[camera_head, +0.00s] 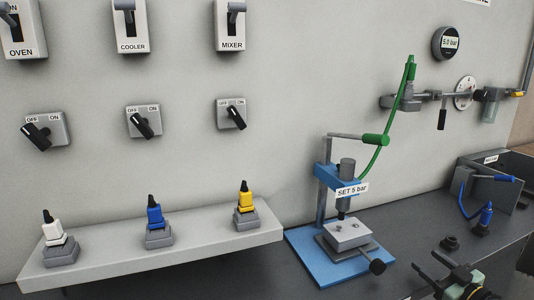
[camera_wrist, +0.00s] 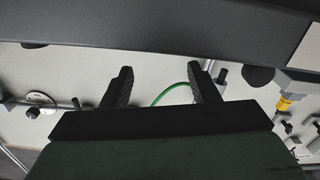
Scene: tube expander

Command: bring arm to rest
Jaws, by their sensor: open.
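My gripper (camera_wrist: 161,66) shows in the wrist view with its two dark fingers spread apart and nothing between them. A green hose (camera_wrist: 170,92) passes behind the gap between the fingers, at a distance. In the head view, a green and black part of my arm's end shows at the bottom right, cut off by the frame edge. It is to the right of the blue press (camera_head: 324,188), apart from it in the picture. The rest of my arm is out of the head view.
The press stands on a blue base (camera_head: 313,262) with a "SET 5 bar" label. The green hose (camera_head: 385,130) runs up to wall fittings near a gauge (camera_head: 465,92). A shelf (camera_head: 110,257) holds white, blue and yellow connectors. A dark box (camera_head: 508,168) stands at right.

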